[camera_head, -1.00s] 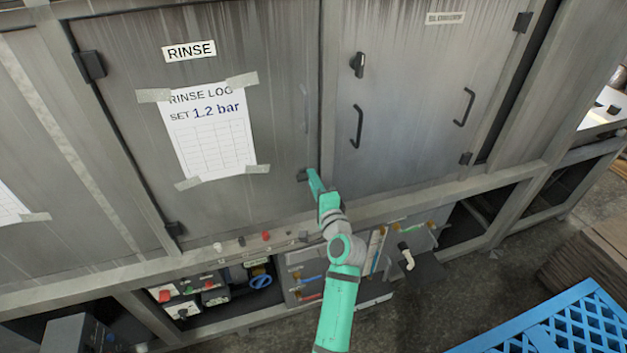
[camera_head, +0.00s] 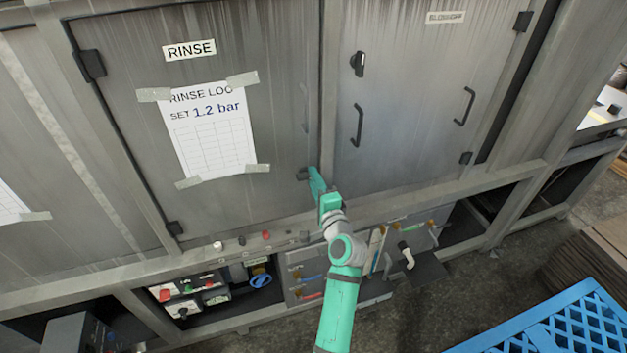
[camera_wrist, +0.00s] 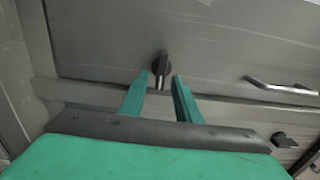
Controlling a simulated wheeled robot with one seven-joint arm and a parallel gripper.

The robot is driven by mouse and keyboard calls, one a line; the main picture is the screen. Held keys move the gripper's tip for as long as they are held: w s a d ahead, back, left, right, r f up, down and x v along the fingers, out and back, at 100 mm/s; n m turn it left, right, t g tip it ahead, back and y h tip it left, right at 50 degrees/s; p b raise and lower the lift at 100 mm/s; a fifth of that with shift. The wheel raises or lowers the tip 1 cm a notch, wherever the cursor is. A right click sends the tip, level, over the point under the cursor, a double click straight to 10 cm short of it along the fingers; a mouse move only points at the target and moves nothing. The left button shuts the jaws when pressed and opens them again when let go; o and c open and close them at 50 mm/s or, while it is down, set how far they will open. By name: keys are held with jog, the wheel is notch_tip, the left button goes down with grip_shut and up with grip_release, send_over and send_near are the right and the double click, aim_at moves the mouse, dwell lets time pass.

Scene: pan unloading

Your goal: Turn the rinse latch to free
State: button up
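The rinse door (camera_head: 285,110) is a grey panel with a RINSE label (camera_head: 190,50). Its latch (camera_wrist: 161,66) is a small dark knob near the door's lower right; the latch also shows in the head view (camera_head: 303,174), partly behind my gripper. In the wrist view the knob points roughly along the fingers. My gripper (camera_wrist: 160,80) is open, with one green finger on each side of the knob's near end. I cannot tell whether the fingers touch it. In the head view my gripper (camera_head: 314,178) is right at the latch.
A neighbouring door on the right has its own latch (camera_head: 358,63) and a dark handle (camera_head: 356,125). Below runs a frame rail with several buttons (camera_head: 266,235). A blue crate (camera_head: 570,325) stands at the lower right.

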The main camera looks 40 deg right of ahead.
jog(key=v, duration=1)
jog(key=shift+s, duration=0.2)
jog(key=s+a+f+n+g+y, duration=0.1)
jog(key=s+a+f+n, duration=0.45)
jog(key=a+f, duration=0.35)
jog(key=s+a+f+n+g, duration=0.1)
jog(key=s+a+f+n, duration=0.45)
jog(key=a, duration=0.55)
jog(key=s+a+r+n+y, duration=0.1)
jog(key=s+a+n+y, duration=0.1)
jog(key=s+a+n, duration=0.3)
jog(key=s+a+r+n+y, duration=0.2)
jog(key=s+a+n, duration=0.3)
jog(key=s+a, duration=0.8)
jog(key=shift+s+r+n+y, duration=0.3)
jog(key=shift+s+n, duration=0.1)
jog(key=shift+s, duration=1.45)
